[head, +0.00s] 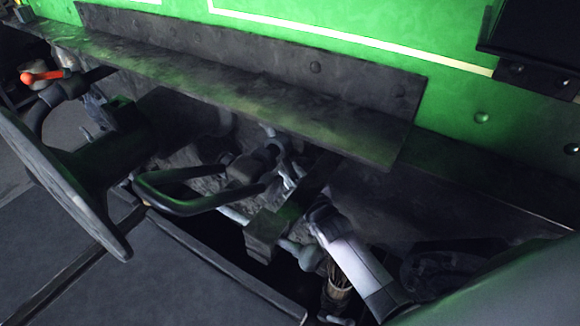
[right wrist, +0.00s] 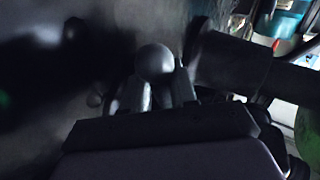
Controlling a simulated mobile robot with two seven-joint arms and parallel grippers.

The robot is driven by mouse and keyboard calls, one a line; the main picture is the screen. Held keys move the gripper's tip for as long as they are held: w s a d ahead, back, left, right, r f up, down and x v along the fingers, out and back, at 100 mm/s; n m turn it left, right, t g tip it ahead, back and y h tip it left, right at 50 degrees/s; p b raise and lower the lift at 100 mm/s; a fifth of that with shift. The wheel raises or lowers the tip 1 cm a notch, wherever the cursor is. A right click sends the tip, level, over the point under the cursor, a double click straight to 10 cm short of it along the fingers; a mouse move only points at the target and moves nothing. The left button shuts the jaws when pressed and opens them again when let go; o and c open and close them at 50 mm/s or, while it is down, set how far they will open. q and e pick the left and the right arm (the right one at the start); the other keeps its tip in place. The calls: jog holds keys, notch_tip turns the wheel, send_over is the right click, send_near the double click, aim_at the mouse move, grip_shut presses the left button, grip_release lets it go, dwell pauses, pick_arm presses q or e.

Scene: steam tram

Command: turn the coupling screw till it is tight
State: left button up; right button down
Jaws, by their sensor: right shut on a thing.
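The coupling hangs below the dark beam in the head view, with a dark loop-shaped link (head: 185,208) reaching toward the left. The part that looks like its screw (head: 248,168) lies behind the link, in shadow. My right gripper (head: 318,212) comes in from the lower right, beside the coupling. In the right wrist view its two fingers (right wrist: 158,92) are shut on a round grey ball (right wrist: 155,60), which looks like the end of the screw's handle. The ball sits between the fingertips. The rest of the handle is hidden or too dark to make out. My left gripper is not in view.
A round buffer (head: 70,185) stands at the left. The dark beam (head: 270,95) and the green tram body (head: 370,25) close off the space above. Pipes and hoses (head: 335,295) hang close below my right gripper. A dark cylinder (right wrist: 235,62) is close at right in the wrist view.

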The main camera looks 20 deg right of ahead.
jog(key=shift+s+d+r+n+g+p, duration=0.35)
jog(key=shift+s+g+p, duration=0.35)
jog(key=shift+p, duration=1.35)
jog(key=shift+s+d+n+g+h+p, duration=0.1)
jog(key=shift+d+n+g+h+p, duration=0.25)
jog(key=shift+p, duration=0.6)
jog(key=shift+s+g+p, duration=0.1)
jog(key=shift+g+p, duration=0.15)
jog(key=shift+p, duration=0.2)
jog(key=shift+s+f, duration=0.1)
jog(key=shift+f, duration=0.05)
jog(key=c, duration=1)
grip_release()
jog(key=shift+r, duration=0.2)
